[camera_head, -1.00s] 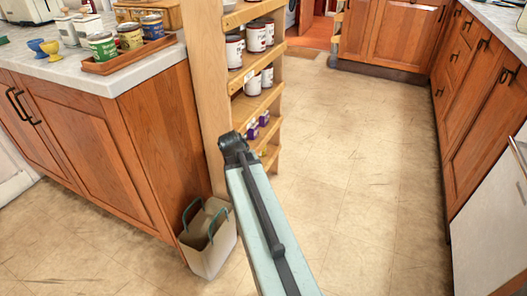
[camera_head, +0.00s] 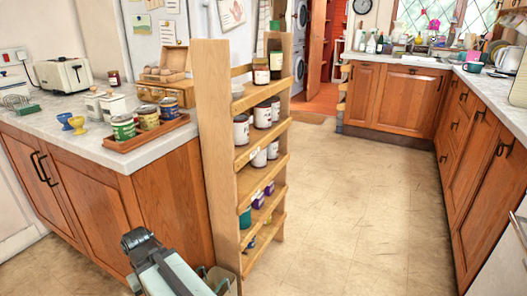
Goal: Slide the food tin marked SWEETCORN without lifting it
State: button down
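Several tins stand in a shallow wooden tray (camera_head: 118,142) on the left counter. One is a green tin (camera_head: 124,128), one a yellowish tin (camera_head: 148,117) and one a blue tin (camera_head: 168,108). Their labels are too small to read, so I cannot tell which, if any, is marked SWEETCORN. More white-labelled tins (camera_head: 241,130) stand on the wooden shelf rack, also unreadable. My pale arm link, with a dark joint, shows at the lower left, below the counter top and in front of the cabinet. My gripper is not in view.
The wooden shelf rack (camera_head: 215,150) stands at the counter's right end. Egg cups (camera_head: 76,124), canisters (camera_head: 112,105) and a toaster (camera_head: 62,76) are on the left counter (camera_head: 60,108). A bin (camera_head: 222,280) stands below. The floor (camera_head: 345,200) to the right is clear.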

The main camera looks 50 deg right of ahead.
aim_at(259, 161)
jog(key=z, duration=2.15)
jog(key=i, duration=5.2)
jog(key=z, duration=2.9)
jog(key=k, duration=0.15)
jog(key=z, duration=0.45)
